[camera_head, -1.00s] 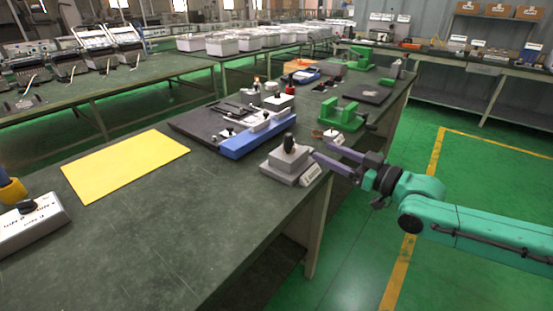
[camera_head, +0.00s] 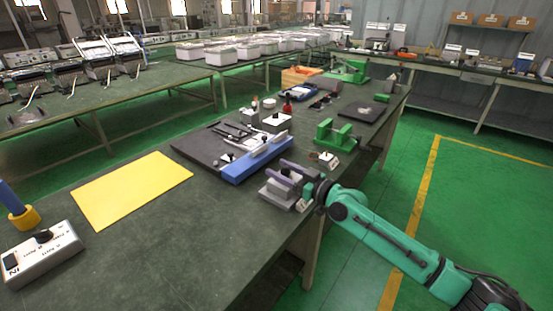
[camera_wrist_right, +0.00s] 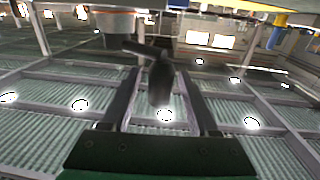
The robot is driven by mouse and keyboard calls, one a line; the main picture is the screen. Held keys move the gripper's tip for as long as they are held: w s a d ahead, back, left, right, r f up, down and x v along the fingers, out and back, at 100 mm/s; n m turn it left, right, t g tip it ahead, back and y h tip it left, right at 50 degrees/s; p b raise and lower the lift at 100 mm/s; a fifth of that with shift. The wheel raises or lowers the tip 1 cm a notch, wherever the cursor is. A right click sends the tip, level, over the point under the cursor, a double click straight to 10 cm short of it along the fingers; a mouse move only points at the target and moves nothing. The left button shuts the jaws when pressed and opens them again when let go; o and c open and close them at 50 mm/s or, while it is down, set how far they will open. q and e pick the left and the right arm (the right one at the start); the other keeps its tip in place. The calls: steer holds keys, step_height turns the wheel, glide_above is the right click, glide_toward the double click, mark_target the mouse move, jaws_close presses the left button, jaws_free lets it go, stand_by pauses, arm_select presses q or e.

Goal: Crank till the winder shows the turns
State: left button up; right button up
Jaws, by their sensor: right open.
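The winder appears to be the grey box (camera_head: 277,193) with a labelled sloping front, near the right edge of the workbench. My right gripper (camera_head: 283,169) is at its top, beside the dark upright knob, which is partly hidden by the fingers. In the right wrist view, the dark crank knob (camera_wrist_right: 161,82) with a short crossbar stands between the two fingers of the open right gripper (camera_wrist_right: 160,84). Gaps show on both sides of it, and I cannot tell whether either finger touches. The turns reading is too small to read. My left gripper is out of view.
A blue and dark-grey fixture (camera_head: 257,160) lies just behind the winder. A green clamp-like device (camera_head: 336,136) stands farther right. A yellow sheet (camera_head: 132,188) and a grey switch box (camera_head: 43,254) lie to the left. The bench's front middle is clear.

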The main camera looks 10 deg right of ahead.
steer(key=shift+x, duration=0.95)
jaws_close()
stand_by(0.6)
